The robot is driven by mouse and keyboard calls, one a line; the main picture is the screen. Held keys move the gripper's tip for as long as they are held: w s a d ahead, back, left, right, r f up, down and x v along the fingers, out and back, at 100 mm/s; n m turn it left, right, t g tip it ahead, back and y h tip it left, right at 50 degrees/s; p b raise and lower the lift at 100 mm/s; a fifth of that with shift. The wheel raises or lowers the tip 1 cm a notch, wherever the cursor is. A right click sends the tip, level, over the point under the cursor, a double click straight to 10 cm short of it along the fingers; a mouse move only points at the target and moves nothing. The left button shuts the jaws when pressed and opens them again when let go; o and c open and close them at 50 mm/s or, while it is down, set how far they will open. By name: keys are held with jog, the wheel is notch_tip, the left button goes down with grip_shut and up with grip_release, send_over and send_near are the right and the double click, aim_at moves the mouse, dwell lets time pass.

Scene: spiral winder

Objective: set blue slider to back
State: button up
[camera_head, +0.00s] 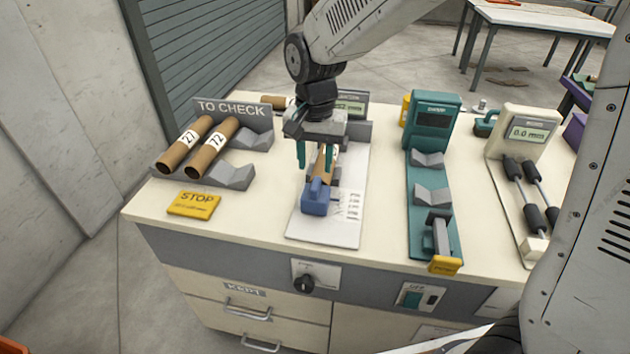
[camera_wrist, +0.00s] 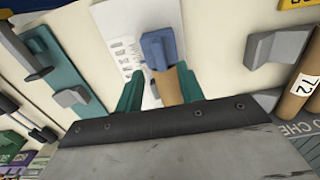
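The blue slider (camera_head: 317,198) sits at the near end of the white measuring board (camera_head: 298,226), toward the front edge of the bench. A brown cardboard tube lies on the board behind the slider, partly hidden under my gripper. My gripper (camera_head: 316,160) hangs above the tube with its teal fingers apart. In the wrist view the blue slider (camera_wrist: 158,48) shows beyond the fingertips, with the brown tube (camera_wrist: 168,88) between the fingers (camera_wrist: 160,88). I cannot tell whether the fingers touch the tube.
A grey TO CHECK rack (camera_head: 232,112) with two tubes, 27 and 72, stands at left. A yellow STOP sign (camera_head: 194,205) lies before it. A teal fixture (camera_head: 432,180) and a cream gauge (camera_head: 525,130) stand at right. A black knob (camera_head: 304,283) is on the bench front.

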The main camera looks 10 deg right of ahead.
aim_at(316, 183)
notch_tip(316, 183, down, 6)
jog(key=shift+f, duration=0.2)
jog(key=shift+c, duration=0.4)
